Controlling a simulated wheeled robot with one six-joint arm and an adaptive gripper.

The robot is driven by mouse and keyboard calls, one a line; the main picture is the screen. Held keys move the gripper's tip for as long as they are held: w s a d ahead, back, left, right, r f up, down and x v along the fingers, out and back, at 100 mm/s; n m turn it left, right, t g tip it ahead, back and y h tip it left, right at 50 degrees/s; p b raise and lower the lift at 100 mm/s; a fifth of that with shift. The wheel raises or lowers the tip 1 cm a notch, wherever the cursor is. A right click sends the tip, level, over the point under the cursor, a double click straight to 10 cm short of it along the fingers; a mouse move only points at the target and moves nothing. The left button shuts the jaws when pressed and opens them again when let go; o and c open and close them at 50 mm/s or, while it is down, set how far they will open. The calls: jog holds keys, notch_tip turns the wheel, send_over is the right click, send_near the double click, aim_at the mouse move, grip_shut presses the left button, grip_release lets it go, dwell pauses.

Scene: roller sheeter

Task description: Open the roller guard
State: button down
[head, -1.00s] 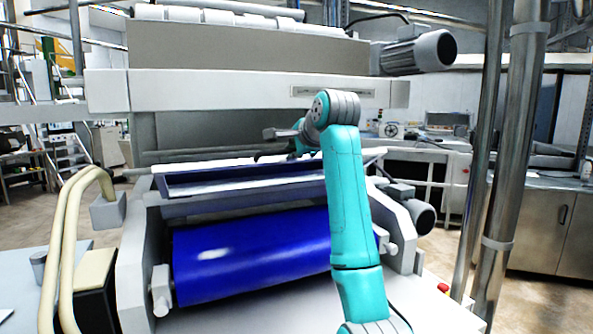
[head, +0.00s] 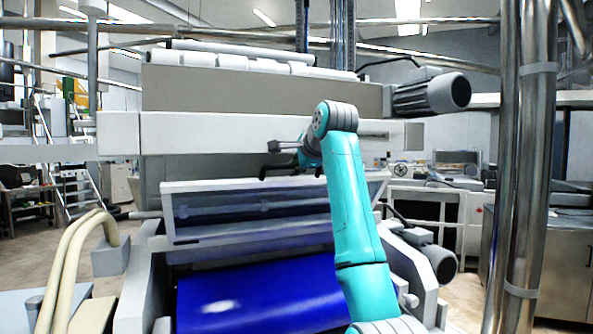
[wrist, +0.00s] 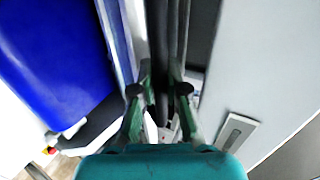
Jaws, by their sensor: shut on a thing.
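The roller guard (head: 250,239) is a grey-framed panel with a dark see-through middle. In the head view it stands tilted up above the blue roller (head: 262,296), its top edge raised. The exact contact is hard to make out. The blue roller also shows at the left of the wrist view (wrist: 55,55).
A wide pale crossbeam (head: 215,133) spans the machine just above and behind the guard. A grey motor (head: 432,93) sticks out at upper right, and a steel post (head: 515,180) stands at right. Beige hoses (head: 72,262) curve up at left.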

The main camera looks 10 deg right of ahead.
jog(key=c, duration=1.2)
grip_release()
jog(key=v, duration=1.2)
